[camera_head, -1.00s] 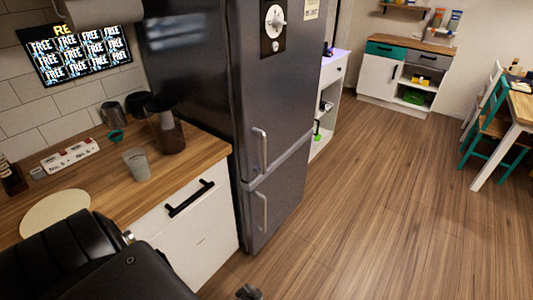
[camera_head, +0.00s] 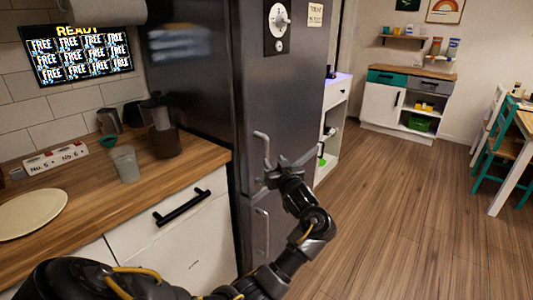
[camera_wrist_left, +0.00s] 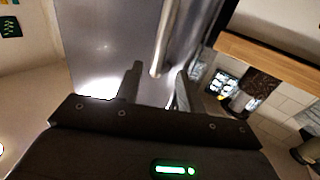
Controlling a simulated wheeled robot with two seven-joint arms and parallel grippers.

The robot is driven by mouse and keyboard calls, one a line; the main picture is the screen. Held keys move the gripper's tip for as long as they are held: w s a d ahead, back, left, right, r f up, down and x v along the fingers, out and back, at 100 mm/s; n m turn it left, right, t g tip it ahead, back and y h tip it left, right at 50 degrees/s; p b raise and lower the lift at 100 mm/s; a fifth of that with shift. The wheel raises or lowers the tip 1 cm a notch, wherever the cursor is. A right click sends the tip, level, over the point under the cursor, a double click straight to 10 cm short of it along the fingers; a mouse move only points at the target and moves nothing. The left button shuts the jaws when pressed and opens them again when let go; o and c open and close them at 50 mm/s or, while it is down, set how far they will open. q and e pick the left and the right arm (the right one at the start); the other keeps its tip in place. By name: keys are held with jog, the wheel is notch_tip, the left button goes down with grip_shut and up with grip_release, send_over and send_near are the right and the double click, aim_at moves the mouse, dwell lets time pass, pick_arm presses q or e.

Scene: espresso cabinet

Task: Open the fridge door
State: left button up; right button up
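The dark grey fridge (camera_head: 290,90) stands left of centre in the head view, its doors shut. The upper door has a vertical metal handle (camera_head: 262,145); the lower door has another handle (camera_head: 263,230). My left gripper (camera_head: 272,166) is in front of the upper door by the lower end of its handle. In the left wrist view the gripper (camera_wrist_left: 157,82) is open. The lower end of a handle bar (camera_wrist_left: 164,38) shows between its fingertips, and no grip shows. Whether the fingers touch the handle cannot be told. My right gripper is out of view.
A wooden counter (camera_head: 85,190) with cups, a plate (camera_head: 30,212) and a drawer handle (camera_head: 183,207) lies left of the fridge. A white shelf unit (camera_head: 333,125) stands behind it. The wooden floor (camera_head: 400,220) at right is open, with a table and chairs at the far right.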

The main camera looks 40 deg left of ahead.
aim_at(267, 151)
pick_arm(q)
jog(key=x, duration=0.9)
jog(key=shift+w+a, duration=0.15)
jog(key=shift+a, duration=0.2)
